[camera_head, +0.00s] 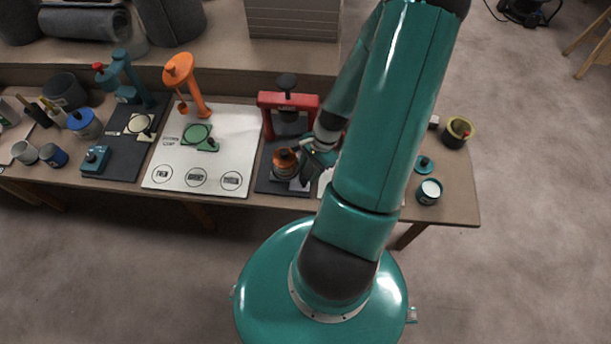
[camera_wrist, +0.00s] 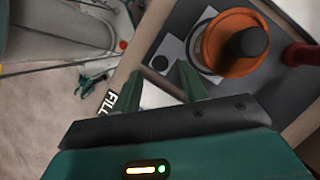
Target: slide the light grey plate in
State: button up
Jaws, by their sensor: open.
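The light grey plate (camera_wrist: 172,52) shows in the wrist view, with a dark round hole near its outer end. Its other end runs under an orange round part with a black knob (camera_wrist: 236,42). In the head view the plate's end (camera_head: 300,185) shows beside the orange part (camera_head: 284,158), below the red press (camera_head: 287,101). My gripper (camera_wrist: 160,87) is open, its two green fingers apart with nothing held. The fingertips are close to the plate's outer end, but I cannot tell whether they touch it. My arm hides part of this station in the head view.
The station stands on a dark mat (camera_head: 267,181) on a long bench. A white board with a green plate (camera_head: 200,135) and an orange stand (camera_head: 186,82) lie to the left. A tin (camera_head: 429,191) and a yellow-rimmed pot (camera_head: 457,131) stand at right.

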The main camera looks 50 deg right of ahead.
aim_at(304, 180)
jog(key=shift+x, duration=1.65)
jog(key=shift+c, duration=0.2)
grip_shut()
jog(key=shift+w+d, duration=0.65)
jog(key=shift+d, duration=0.25)
jog(key=shift+w+d, duration=0.65)
jog(key=shift+d, duration=0.2)
jog(key=shift+o, duration=0.2)
grip_release()
jog(key=shift+r, duration=0.1)
jog(key=v, duration=1.3)
jog(key=shift+d+r, duration=0.2)
jog(key=shift+r, duration=0.05)
